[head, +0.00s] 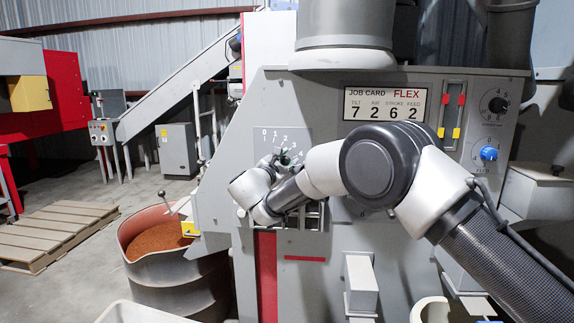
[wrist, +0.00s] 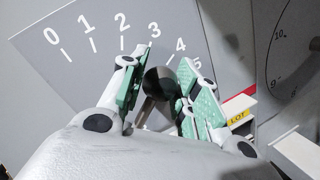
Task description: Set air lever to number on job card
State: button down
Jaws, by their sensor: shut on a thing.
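The job card (head: 383,104) in the head view reads FLEX, with tilt 7, air 2, stroke 6 and feed 2. The grey scale plate (wrist: 75,50) carries numbers 0 to 5 with tick marks. The air lever's round black knob (wrist: 159,81) lies between the green pads of my gripper (wrist: 160,88), which is shut on it. In the wrist view the knob appears below the 3 and 4 marks; the exact setting cannot be told from this angle. In the head view my gripper (head: 287,156) is at the scale, and my wrist hides most of the lever.
To the right of the card are slide indicators (head: 452,115), a black dial (head: 497,105) and a blue knob (head: 489,153). A drum (head: 150,275) of copper-coloured granules stands at lower left, with a ball-ended lever (head: 163,195) above it. A pallet (head: 55,232) lies on the floor.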

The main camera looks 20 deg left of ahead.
jog(key=n, duration=0.1)
jog(key=a+r+n, duration=0.1)
jog(key=shift+s+a+r+n+t, duration=0.15)
jog(key=shift+a+r+n+t, duration=0.15)
jog(key=shift+n+t, duration=0.1)
jog(key=shift+s+a+r+n+y, duration=0.15)
jog(key=shift+a+r+n+y, duration=0.25)
jog(key=shift+n, duration=0.5)
jog(key=shift+a, duration=0.15)
jog(key=c, duration=1)
grip_release()
jog(key=shift+c, duration=0.2)
jog(key=s+f, duration=0.1)
jog(key=s, duration=1.1)
jog(key=shift+f, duration=0.35)
jog(key=shift+a, duration=0.1)
